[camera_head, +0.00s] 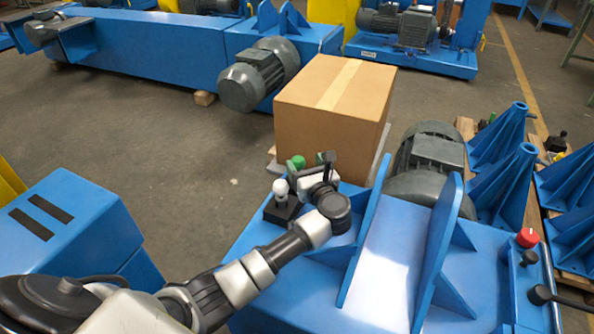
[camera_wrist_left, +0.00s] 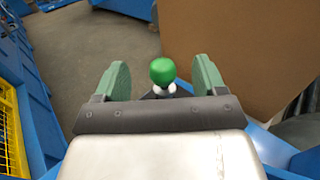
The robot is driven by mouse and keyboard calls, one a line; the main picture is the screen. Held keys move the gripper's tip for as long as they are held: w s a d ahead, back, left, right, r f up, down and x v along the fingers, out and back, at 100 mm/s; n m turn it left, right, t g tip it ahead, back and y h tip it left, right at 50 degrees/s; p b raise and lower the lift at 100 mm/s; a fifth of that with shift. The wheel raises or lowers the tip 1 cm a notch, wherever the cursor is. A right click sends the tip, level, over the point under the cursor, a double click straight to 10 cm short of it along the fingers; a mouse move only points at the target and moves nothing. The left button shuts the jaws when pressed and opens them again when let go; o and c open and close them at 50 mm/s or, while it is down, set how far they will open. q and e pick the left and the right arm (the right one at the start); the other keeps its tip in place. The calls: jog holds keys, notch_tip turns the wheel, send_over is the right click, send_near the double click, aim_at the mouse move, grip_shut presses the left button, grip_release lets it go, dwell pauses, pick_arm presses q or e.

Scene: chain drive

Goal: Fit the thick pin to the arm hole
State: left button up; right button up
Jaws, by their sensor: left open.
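A green ball-headed piece (camera_head: 299,161) stands at the far left end of the blue machine frame; it also shows in the wrist view (camera_wrist_left: 162,71), with white parts below its head. I cannot tell for sure whether it is the thick pin. My left gripper (camera_head: 310,165) is open, its green fingers on either side of the green head with gaps, in the wrist view (camera_wrist_left: 160,82). A white-headed piece (camera_head: 280,188) stands on a black block (camera_head: 281,211) just left of the gripper. The arm hole cannot be made out. My right gripper is out of view.
A cardboard box (camera_head: 335,105) stands close behind the gripper. Two upright blue plates (camera_head: 440,245) rise from the frame to the right, with a grey motor (camera_head: 425,165) behind. A red knob (camera_head: 527,238) and black levers sit at the right. A blue cabinet (camera_head: 75,230) stands at left.

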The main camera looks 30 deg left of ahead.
aim_at(300, 169)
pick_arm(q)
notch_tip(300, 169, down, 5)
jog(key=shift+w+a+r, duration=0.1)
jog(key=shift+r, duration=0.05)
jog(key=shift+w+a+r, duration=0.15)
jog(key=shift+w+a, duration=0.1)
jog(key=x, duration=0.5)
jog(key=shift+w+a+b, duration=0.15)
jog(key=shift+a+b, duration=0.05)
jog(key=shift+b, duration=0.15)
jog(key=shift+w+a, duration=0.4)
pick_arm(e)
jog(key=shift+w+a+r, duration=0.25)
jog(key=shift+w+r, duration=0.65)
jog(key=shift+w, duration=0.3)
pick_arm(q)
jog(key=shift+c, duration=0.5)
jog(key=c, duration=1.1)
